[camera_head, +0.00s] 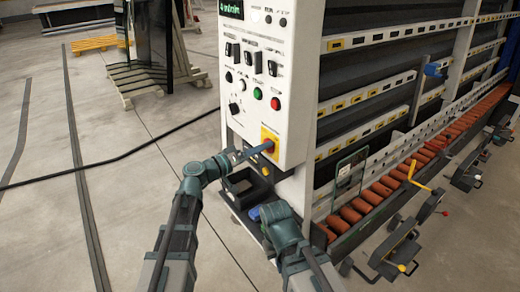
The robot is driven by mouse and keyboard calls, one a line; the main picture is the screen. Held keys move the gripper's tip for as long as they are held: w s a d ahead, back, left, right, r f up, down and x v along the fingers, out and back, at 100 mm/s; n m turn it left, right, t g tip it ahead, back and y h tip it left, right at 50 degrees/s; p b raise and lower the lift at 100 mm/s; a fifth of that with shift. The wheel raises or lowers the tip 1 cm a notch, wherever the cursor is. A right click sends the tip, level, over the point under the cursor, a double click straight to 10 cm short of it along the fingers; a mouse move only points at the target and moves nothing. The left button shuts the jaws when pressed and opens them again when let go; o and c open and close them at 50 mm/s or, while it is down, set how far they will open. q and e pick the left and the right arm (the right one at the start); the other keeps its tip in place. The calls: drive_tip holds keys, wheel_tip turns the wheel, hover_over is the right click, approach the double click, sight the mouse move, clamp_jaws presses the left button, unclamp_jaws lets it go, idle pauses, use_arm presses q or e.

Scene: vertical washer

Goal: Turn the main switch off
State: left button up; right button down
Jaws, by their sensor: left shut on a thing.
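The white control panel (243,110) of the washer stands in the middle of the view. My right arm rises from the bottom, below the panel. Its jaws are hidden or pointed away, and no fingertips show clearly.
A dark open bin (245,188) hangs under the panel, close to both arms. Orange rollers (380,190) and metal rails run along the washer at right. A black cable (110,160) lies on the floor. The floor at left is mostly clear.

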use_arm(q)
drive_tip(key=shift+f+n, duration=0.15)
drive_tip(key=shift+n, duration=4.25)
drive_tip(key=shift+f+n, duration=0.1)
drive_tip(key=shift+n, duration=4.3)
drive_tip(key=o, duration=1.4)
drive_tip(key=v, duration=1.4)
drive_tip(key=shift+r, duration=0.1)
drive_tip(key=shift+d, duration=0.1)
